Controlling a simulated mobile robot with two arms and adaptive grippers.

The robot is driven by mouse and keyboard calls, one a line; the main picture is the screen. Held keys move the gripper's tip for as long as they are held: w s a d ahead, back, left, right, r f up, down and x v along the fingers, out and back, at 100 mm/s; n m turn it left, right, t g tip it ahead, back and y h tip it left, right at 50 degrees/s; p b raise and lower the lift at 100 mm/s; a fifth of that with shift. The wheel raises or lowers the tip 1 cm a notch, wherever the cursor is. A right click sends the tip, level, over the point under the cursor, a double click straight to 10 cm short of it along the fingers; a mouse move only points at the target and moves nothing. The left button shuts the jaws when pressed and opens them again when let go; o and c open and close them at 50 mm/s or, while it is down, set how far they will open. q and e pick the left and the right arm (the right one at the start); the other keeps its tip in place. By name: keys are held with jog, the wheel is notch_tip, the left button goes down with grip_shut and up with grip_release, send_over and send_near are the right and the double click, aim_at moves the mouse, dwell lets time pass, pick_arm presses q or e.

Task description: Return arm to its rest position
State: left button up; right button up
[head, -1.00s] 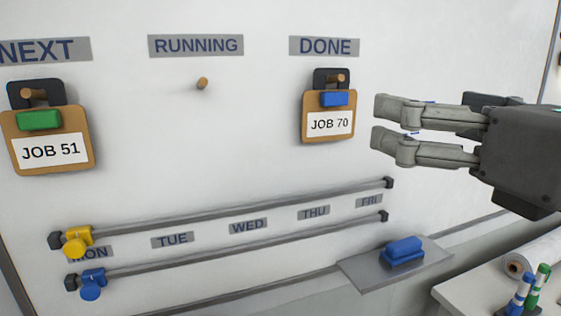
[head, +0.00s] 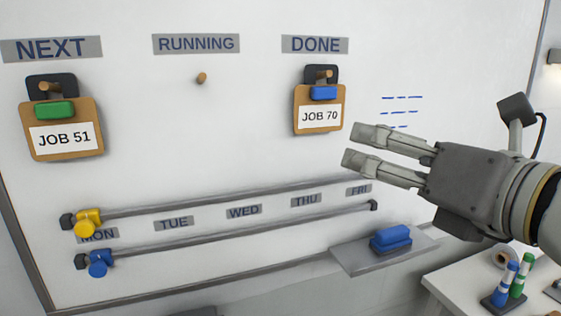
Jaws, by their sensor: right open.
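My right gripper (head: 361,149) is open and empty in front of the whiteboard (head: 225,130), to the lower right of the JOB 70 board. Its two fingers point left and are apart from everything. The brown JOB 70 board (head: 319,118) with a blue clip hangs on the peg under the DONE label (head: 315,45). The brown JOB 51 board (head: 62,132) with a green clip hangs on the peg under the NEXT label (head: 52,49). The peg (head: 201,78) under the RUNNING label (head: 196,43) is bare. My left gripper is out of view.
Two grey rails (head: 240,237) cross the board below, with a yellow slider (head: 88,221) and a blue slider (head: 97,262) at MON. A shelf (head: 352,259) holds a blue eraser (head: 391,238). A table (head: 450,287) at lower right holds markers (head: 510,281) and a tape roll (head: 504,256).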

notch_tip(320, 180, down, 34)
jog(key=w+m+g+h, duration=0.2)
jog(key=m+g, duration=0.4)
jog(key=m, duration=1.5)
jog(key=s+d+f+m+g+h, duration=0.25)
jog(key=s+f+m, duration=0.35)
jog(key=s+f, duration=0.45)
jog(key=s+d+f+m+g+h, duration=0.1)
jog(key=s+d+f+m+g, duration=0.25)
jog(key=s+f+m, duration=0.5)
notch_tip(320, 180, down, 30)
jog(key=s+n+g, duration=0.1)
jog(key=s+n, duration=0.1)
jog(key=s, duration=0.1)
jog(key=s+d+f+g, duration=0.1)
jog(key=s+d+f, duration=0.3)
jog(key=s+f, duration=1.1)
jog(key=shift+s+f+g+h, duration=0.15)
jog(key=shift+s+g+h, duration=0.2)
jog(key=shift+s, duration=0.2)
